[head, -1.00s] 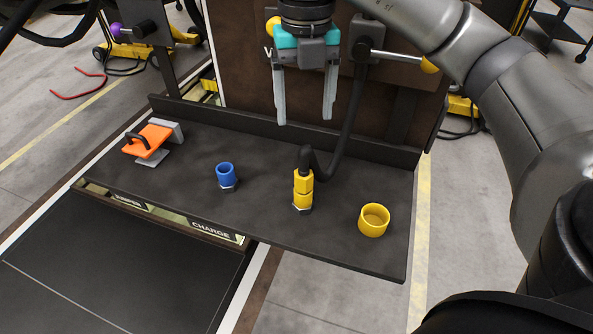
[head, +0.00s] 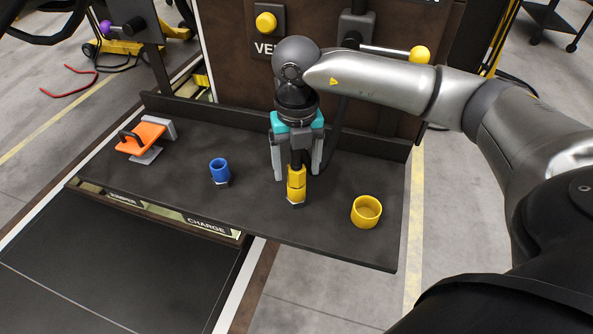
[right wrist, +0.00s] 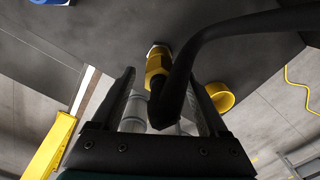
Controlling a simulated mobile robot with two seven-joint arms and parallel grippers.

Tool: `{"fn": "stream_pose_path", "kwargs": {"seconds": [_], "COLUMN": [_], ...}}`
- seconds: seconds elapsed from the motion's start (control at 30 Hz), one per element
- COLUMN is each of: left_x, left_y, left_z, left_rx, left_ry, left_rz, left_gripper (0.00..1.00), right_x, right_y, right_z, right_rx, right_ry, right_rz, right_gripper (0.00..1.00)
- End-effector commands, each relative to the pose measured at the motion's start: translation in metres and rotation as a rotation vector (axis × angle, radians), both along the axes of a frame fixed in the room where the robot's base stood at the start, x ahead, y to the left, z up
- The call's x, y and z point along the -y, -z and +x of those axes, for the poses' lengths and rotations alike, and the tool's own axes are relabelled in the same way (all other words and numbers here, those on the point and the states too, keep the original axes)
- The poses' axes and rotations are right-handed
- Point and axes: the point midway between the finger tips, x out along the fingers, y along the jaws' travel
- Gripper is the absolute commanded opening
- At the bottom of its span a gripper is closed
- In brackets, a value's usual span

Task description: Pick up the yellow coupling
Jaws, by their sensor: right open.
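The yellow coupling (head: 297,183) stands upright on the dark shelf (head: 250,215), with a black hose running from its top. My right gripper (head: 297,174) is open and points down over the coupling, one finger on each side of it. The coupling also shows in the right wrist view (right wrist: 155,66), beyond and between the open fingers (right wrist: 163,90), with the black hose (right wrist: 180,85) crossing in front of it. I cannot tell whether the fingers touch it. My left gripper is not in view.
A yellow cup (head: 366,212) stands to the right of the coupling, a blue fitting (head: 220,170) to its left. An orange flap with a black handle (head: 142,138) is at the shelf's left end. Behind are a yellow button (head: 265,22) and a lever with a yellow knob (head: 419,55).

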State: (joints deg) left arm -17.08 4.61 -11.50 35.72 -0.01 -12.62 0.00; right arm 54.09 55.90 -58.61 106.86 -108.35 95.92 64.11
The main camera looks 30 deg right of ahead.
Motion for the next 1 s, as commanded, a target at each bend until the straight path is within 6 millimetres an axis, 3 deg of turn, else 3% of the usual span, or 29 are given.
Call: {"fn": "stream_pose_path", "kwargs": {"seconds": [0.3, 1.0], "left_x": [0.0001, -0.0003], "left_y": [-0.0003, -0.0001], "left_z": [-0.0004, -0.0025], "left_rx": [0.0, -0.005], "left_ry": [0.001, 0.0], "left_rz": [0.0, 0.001], "left_gripper": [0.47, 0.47], "right_x": [-0.0004, -0.0004], "right_y": [0.0063, 0.0057], "right_z": [-0.0001, 0.0001], "right_rx": [0.0, 0.0], "right_ry": [0.0, 0.0], "right_rz": [0.001, 0.001], "right_gripper": [0.76, 0.0]}}
